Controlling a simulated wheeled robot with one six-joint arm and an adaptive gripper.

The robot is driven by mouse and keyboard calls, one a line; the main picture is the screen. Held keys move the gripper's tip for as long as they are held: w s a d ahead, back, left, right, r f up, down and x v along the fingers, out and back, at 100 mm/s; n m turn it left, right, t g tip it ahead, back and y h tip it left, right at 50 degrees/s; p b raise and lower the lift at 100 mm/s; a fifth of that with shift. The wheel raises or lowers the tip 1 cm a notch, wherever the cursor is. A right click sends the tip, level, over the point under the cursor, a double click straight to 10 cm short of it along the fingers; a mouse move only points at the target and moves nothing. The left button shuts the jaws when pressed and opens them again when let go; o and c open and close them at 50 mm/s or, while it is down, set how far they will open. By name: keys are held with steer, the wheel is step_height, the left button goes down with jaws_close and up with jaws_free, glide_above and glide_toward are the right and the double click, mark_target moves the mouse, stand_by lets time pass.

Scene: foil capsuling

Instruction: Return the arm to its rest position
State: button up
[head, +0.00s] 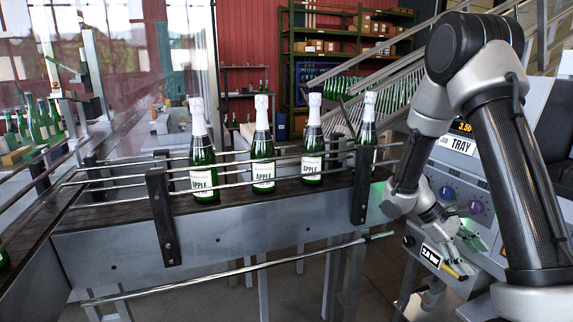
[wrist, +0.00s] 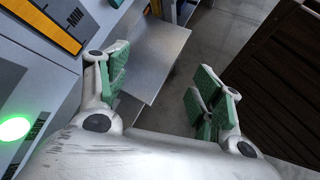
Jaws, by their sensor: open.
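My arm rises on the right of the head view, bent at the elbow, with its wrist folded low in front of the control panel. My gripper (wrist: 160,92) shows in the wrist view with its two green-padded fingers spread apart and nothing between them. Below the fingers are a grey metal shelf and the floor. Several green bottles with white foil tops and apple labels, such as this bottle (head: 262,150), stand upright on the conveyor (head: 290,222), left of my arm.
Metal guide rails (head: 120,180) run along the conveyor. The control panel (head: 465,190) with knobs and a tray sign is close behind my wrist. A green light (wrist: 15,128) glows on the machine face. A dark slatted surface (wrist: 285,85) lies at the right of the wrist view.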

steer(key=s+a+r+m+t+y, duration=0.3)
steer(key=s+r, duration=0.5)
steer(key=r, duration=0.3)
steer(key=s+a+r+m+t+y, duration=0.2)
steer(key=s+a+r+t+y, duration=0.3)
steer(key=r, duration=0.6)
steer(key=s+a+t, duration=0.2)
steer(key=s+a, duration=0.1)
steer(key=shift+s+m, duration=0.4)
